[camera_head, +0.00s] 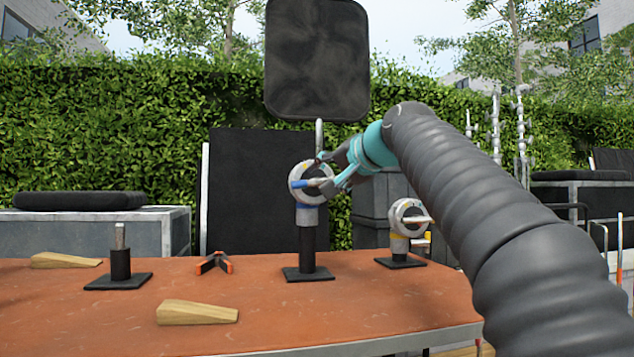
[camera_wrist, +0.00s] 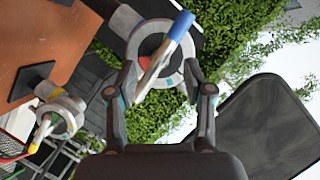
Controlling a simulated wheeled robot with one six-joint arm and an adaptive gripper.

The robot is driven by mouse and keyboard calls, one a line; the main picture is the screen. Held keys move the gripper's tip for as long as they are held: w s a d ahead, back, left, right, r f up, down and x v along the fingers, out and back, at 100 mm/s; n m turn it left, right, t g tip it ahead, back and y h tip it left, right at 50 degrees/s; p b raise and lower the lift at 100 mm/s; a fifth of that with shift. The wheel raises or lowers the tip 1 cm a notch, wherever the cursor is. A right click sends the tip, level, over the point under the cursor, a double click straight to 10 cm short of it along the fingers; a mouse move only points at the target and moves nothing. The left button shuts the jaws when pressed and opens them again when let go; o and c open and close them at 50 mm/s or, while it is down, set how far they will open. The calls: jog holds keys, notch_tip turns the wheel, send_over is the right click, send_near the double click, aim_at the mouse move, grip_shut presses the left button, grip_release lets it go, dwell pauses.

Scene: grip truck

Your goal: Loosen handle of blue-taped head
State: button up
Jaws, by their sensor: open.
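The blue-taped head (camera_head: 299,170) is a grey ring-shaped grip head on a dark upright post, with a blue band below it. Its handle (camera_head: 303,184) has a blue end and crosses the front of the head. In the wrist view the head (camera_wrist: 133,48) lies straight ahead, and the blue-ended handle (camera_wrist: 181,25) slants across its face. My gripper (camera_head: 327,170) is at the right side of the head, open. In the wrist view its fingers (camera_wrist: 161,82) are spread on either side of the handle's lower part; I cannot tell whether they touch it.
A yellow-taped head (camera_head: 408,214) stands to the right on the orange table (camera_head: 110,320). Wooden wedges (camera_head: 197,312), an orange-tipped clamp (camera_head: 214,263) and a bare post stand (camera_head: 119,262) are to the left. A black panel (camera_head: 317,60) rises above the blue-taped head.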

aim_at(322, 179)
jog(key=shift+x, duration=2.05)
